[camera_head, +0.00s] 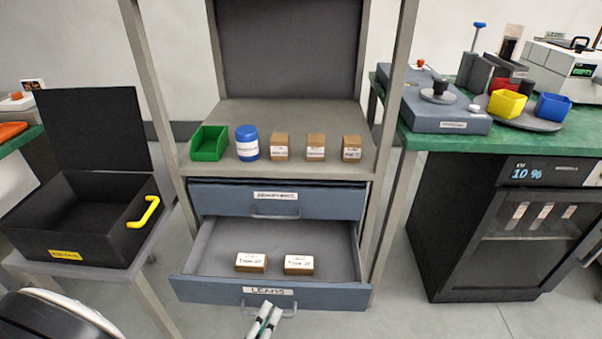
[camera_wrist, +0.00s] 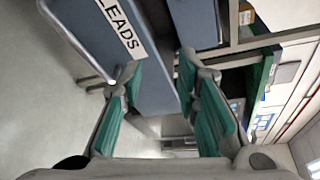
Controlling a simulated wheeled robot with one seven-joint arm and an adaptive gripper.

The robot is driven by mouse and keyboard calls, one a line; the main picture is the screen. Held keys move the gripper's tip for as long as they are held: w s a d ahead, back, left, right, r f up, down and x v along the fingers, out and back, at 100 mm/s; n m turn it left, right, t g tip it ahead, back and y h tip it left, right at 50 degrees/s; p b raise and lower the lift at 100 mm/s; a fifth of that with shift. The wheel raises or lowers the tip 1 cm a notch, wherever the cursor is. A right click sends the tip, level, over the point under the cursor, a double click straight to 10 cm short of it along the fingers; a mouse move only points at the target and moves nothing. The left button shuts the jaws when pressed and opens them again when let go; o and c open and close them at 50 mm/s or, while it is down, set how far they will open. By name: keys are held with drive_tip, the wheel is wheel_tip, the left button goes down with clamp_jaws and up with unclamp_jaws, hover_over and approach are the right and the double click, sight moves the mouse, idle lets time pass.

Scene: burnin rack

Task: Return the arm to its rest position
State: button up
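My gripper (camera_head: 264,319) is at the bottom of the head view, in front of the open lower drawer labelled LEADS (camera_head: 222,290), close to the drawer's handle (camera_head: 281,312). In the wrist view my gripper (camera_wrist: 160,68) has its two teal-padded fingers apart with nothing held between them. The LEADS drawer front (camera_wrist: 140,58) shows beyond the fingers there. Whether a finger touches the handle cannot be told. Most of my arm is outside the head view.
Two labelled brown boxes (camera_head: 251,262) (camera_head: 299,264) lie in the drawer. The upper drawer (camera_head: 235,201) is shut. A green bin (camera_head: 209,143), a blue jar (camera_head: 247,142) and three brown boxes stand on the shelf. An open black case (camera_head: 70,232) is left; a dark cabinet (camera_head: 455,220) right.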

drive_tip(key=w+d+r+m+g+h, duration=0.2)
drive_tip(key=d+r+m+g+h, duration=0.1)
drive_tip(key=d+r+m, duration=0.3)
drive_tip(key=w+d+r+m+g+h, duration=0.2)
drive_tip(key=d+r+m+h, duration=0.1)
drive_tip(key=r+m, duration=0.4)
drive_tip(key=s+d+r+m+g+y, duration=0.1)
drive_tip(key=s+d+r+m+g, duration=0.2)
drive_tip(key=d+r+m+g, duration=0.35)
drive_tip(key=s+d+r+m+g, duration=0.3)
drive_tip(key=d+r+m+g, duration=0.1)
drive_tip(key=d+r+m, duration=0.5)
drive_tip(key=s+d+r+m+t+y, duration=0.1)
drive_tip(key=s+d+r+m+y, duration=0.1)
drive_tip(key=s+m+y, duration=0.5)
drive_tip(key=s+d+r+m+y, duration=0.1)
drive_tip(key=s+r+m+y, duration=0.2)
drive_tip(key=s+m, duration=0.75)
wheel_tip(320, 180, up, 23)
drive_tip(key=w+t+p, duration=0.1)
drive_tip(key=t+p, duration=0.2)
drive_tip(key=p, duration=1.8)
drive_tip(key=shift+t, duration=0.35)
drive_tip(key=shift+f, duration=0.1)
